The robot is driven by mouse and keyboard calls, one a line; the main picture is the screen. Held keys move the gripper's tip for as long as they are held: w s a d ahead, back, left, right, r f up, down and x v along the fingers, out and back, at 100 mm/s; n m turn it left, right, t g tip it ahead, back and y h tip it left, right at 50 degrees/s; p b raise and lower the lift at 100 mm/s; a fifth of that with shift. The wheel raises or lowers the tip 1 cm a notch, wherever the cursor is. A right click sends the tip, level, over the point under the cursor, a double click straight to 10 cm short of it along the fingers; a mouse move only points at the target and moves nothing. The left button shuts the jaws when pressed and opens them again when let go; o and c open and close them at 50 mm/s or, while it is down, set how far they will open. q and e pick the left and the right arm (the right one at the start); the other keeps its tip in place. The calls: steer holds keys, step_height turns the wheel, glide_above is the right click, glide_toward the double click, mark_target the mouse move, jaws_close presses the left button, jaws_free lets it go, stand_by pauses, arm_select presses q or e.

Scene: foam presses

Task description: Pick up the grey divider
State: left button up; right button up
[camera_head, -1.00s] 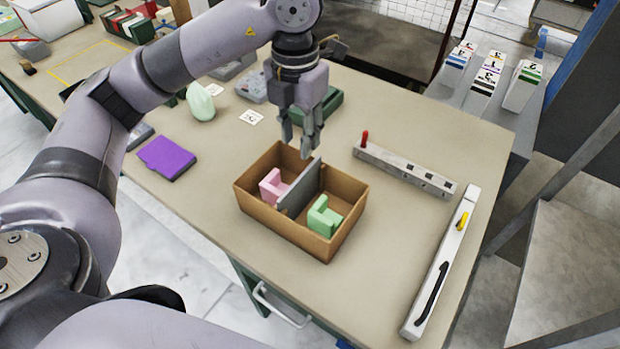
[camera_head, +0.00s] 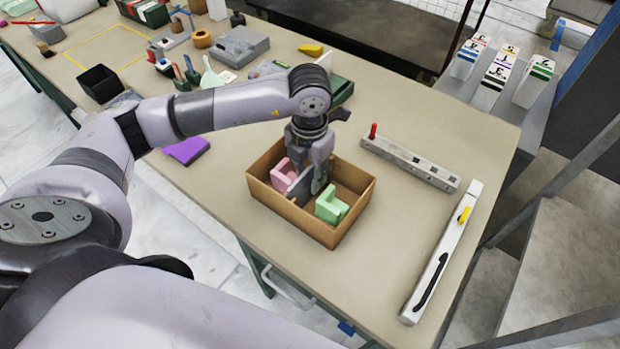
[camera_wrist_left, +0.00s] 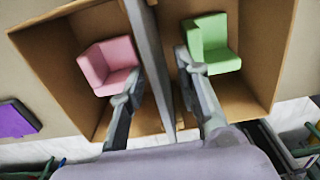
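The grey divider (camera_head: 300,187) stands upright across the middle of the brown box, between the pink and green foam pieces. It also shows in the left wrist view (camera_wrist_left: 153,60) as a narrow grey panel between the fingers. My left gripper (camera_head: 307,184) points down into the box, one finger on each side of the divider. In the left wrist view my left gripper (camera_wrist_left: 153,80) is open, with gaps visible between the fingers and the panel. The gripper hides part of the divider in the head view. My right gripper is not in view.
The brown box (camera_head: 290,213) holds a pink foam piece (camera_head: 281,171) and a green one (camera_head: 331,205) close to the fingers. A grey bar with a red peg (camera_head: 410,163) and a white bar (camera_head: 440,255) lie to the right. Bare tabletop surrounds the box's front.

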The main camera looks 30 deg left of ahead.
mark_target(310, 198)
arm_select(q)
steer(key=shift+f+p, duration=0.4)
steer(key=shift+f, duration=1.35)
jaws_close()
steer(key=shift+w, duration=0.1)
